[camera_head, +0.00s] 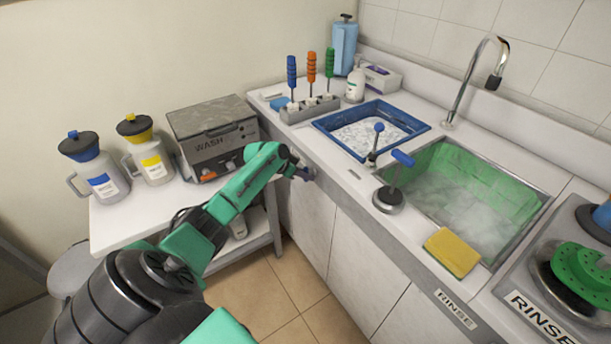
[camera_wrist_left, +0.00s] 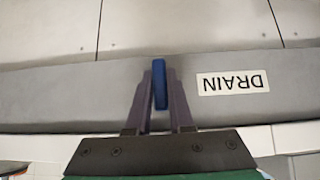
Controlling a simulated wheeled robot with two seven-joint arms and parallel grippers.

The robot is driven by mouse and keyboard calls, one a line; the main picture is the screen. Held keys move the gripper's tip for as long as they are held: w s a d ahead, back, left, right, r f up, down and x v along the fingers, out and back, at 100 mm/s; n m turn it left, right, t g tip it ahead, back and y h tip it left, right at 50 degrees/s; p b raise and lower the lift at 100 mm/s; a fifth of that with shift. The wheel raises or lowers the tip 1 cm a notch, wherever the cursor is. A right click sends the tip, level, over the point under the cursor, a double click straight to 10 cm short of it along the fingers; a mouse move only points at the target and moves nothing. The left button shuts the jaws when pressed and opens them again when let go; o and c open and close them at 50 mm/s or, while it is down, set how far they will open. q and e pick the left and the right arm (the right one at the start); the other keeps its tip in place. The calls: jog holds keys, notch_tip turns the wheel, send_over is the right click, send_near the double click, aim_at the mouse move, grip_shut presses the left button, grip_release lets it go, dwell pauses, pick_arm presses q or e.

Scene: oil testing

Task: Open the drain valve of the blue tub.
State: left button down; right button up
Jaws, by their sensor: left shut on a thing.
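The blue tub (camera_head: 338,140) is set into the counter at the back and holds something white and foamy. My left gripper (camera_head: 302,170) is at the counter's front face, below and to the left of the tub. In the left wrist view my left gripper (camera_wrist_left: 160,72) is shut on a narrow blue valve handle (camera_wrist_left: 160,92), with one finger on each side. The handle stands beside a "DRAIN" label (camera_wrist_left: 232,82), which appears upside down. The fingers and wrist hide most of the valve in the head view. My right gripper is not in view.
A green sink (camera_head: 500,180) with steaming water lies right of the tub. A lever with a blue handle (camera_head: 402,158) and a yellow sponge (camera_head: 452,252) are near its edge. A side table (camera_head: 120,225) with a "WASH" machine (camera_head: 215,135) stands left; the floor (camera_head: 275,285) is clear.

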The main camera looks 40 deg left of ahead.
pick_arm(q)
jog(key=c, duration=0.8)
grip_release()
jog(key=shift+w, duration=0.1)
jog(key=p+v, duration=0.1)
jog(key=v, duration=1.3)
jog(key=shift+r, duration=0.15)
jog(key=shift+s, duration=0.25)
